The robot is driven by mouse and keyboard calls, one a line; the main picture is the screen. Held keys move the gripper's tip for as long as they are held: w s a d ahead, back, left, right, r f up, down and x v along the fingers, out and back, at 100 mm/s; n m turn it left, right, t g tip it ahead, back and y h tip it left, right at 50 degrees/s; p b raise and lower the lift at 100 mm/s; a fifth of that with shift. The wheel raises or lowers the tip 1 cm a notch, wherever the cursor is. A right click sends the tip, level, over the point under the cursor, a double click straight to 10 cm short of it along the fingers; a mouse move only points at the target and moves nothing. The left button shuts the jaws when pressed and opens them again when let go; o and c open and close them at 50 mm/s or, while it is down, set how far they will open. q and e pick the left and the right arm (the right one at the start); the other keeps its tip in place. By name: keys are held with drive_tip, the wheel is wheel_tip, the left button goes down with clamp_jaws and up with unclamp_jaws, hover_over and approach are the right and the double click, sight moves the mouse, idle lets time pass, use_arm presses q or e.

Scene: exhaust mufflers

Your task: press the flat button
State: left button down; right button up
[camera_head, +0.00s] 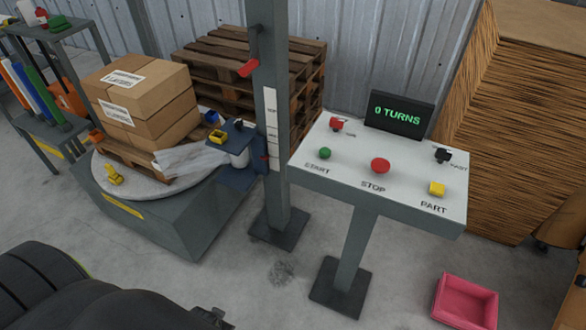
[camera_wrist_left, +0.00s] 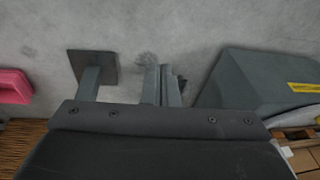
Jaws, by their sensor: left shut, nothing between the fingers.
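The white-topped control panel (camera_head: 345,160) stands on a grey post at the right. The green button looks low and flat-topped. A red control (camera_head: 337,124) and a black control (camera_head: 443,155) sit farther back. My left gripper (camera_wrist_left: 162,70) is shut and empty in the left wrist view, over the floor and well away from the buttons. My right gripper is not in view.
A dark display (camera_head: 400,114) reads "0 TURNS". A grey mast (camera_head: 271,60) stands left of the panel. Beyond it is a turntable (camera_head: 105,160) with stacked cartons (camera_head: 145,95). A pink tray (camera_head: 466,302) lies on the floor at right. Floor before the panel is clear.

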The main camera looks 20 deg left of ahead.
use_arm(q)
drive_tip(key=w+d+r+t+b, duration=0.1)
drive_tip(key=w+r, duration=0.3)
drive_tip(key=r, duration=0.6)
drive_tip(key=w+d+r+t+b, duration=0.15)
drive_tip(key=w+r, duration=0.25)
drive_tip(key=r, duration=0.5)
drive_tip(key=w+d+r+t, duration=0.3)
drive_tip(key=w+r, duration=0.5)
drive_tip(key=w+d+r+t+h, duration=0.1)
drive_tip(key=w+d+r+t, duration=0.2)
drive_tip(key=w+r, duration=0.5)
drive_tip(key=w+d+r+t, duration=0.3)
drive_tip(key=w+r+t, duration=0.1)
drive_tip(key=w+r, duration=0.4)
drive_tip(key=shift+w+d+r+m, duration=0.2)
drive_tip(key=shift+w+d+m, duration=0.05)
drive_tip(key=shift+w+m, duration=0.05)
drive_tip(key=shift+w, duration=0.1)
